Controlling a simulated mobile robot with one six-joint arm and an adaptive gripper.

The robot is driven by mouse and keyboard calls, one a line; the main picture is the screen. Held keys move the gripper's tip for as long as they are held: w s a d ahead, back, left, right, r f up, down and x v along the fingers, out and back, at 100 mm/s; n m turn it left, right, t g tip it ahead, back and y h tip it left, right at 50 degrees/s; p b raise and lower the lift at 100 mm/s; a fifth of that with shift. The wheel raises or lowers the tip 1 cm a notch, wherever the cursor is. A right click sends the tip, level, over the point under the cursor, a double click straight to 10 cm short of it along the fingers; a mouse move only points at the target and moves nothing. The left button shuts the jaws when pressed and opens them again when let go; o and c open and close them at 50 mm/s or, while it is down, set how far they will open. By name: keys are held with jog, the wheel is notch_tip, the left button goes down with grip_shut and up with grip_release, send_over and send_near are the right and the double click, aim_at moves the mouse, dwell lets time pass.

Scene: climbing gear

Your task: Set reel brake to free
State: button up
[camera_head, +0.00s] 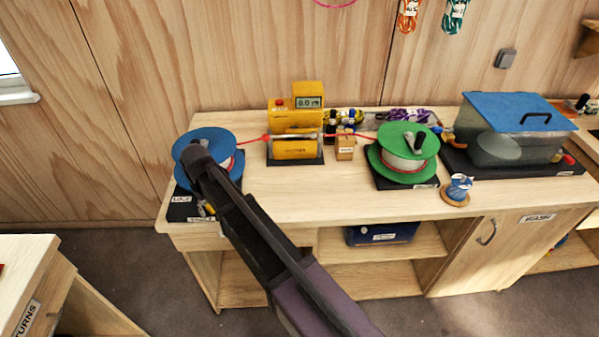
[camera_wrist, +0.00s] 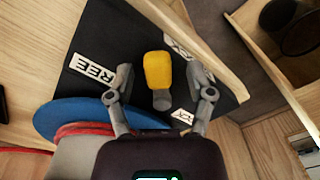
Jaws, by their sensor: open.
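The reel brake lever (camera_wrist: 158,70) has a yellow handle on a grey stem and stands on a black base plate (camera_wrist: 125,40). In the wrist view a FREE label (camera_wrist: 92,69) is to its left and a partly hidden label ending in CK is close to its right. The handle points up between them, nearer the right label. My gripper (camera_wrist: 160,75) is open, with one finger on each side of the lever and visible gaps. The blue reel (camera_head: 224,142) is beside the plate; my arm hides part of it and most of the lever in the head view.
A yellow length meter (camera_head: 295,118) reading 0.0 m and a green reel (camera_head: 425,146) stand to the right, with red cord between the reels. A blue-lidded bin (camera_head: 510,130) is further right. The bench front (camera_head: 300,205) is mostly clear.

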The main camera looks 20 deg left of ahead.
aim_at(209, 208)
jog(key=shift+s+a+m, duration=0.15)
jog(key=shift+s+m, duration=0.15)
jog(key=shift+m, duration=0.4)
jog(key=shift+r+p, duration=0.45)
notch_tip(209, 208, up, 13)
jog(key=p, duration=1.3)
jog(key=w+d+f+m+b, duration=0.1)
jog(key=w+d, duration=0.4)
jog(key=d, duration=0.8)
jog(key=w+d+f+m+b, duration=0.1)
jog(key=w+d+m, duration=0.2)
jog(key=d, duration=1)
jog(key=w, duration=0.3)
jog(key=shift+w+d+m, duration=0.15)
jog(key=shift+d+m, duration=0.2)
jog(key=shift+m, duration=0.05)
jog(key=s+d+m, duration=0.2)
jog(key=d+m, duration=0.1)
jog(key=d, duration=1.4)
jog(key=s+d+m, duration=0.3)
jog(key=d, duration=1.4)
jog(key=shift+f+m, duration=0.15)
jog(key=shift+m, duration=0.15)
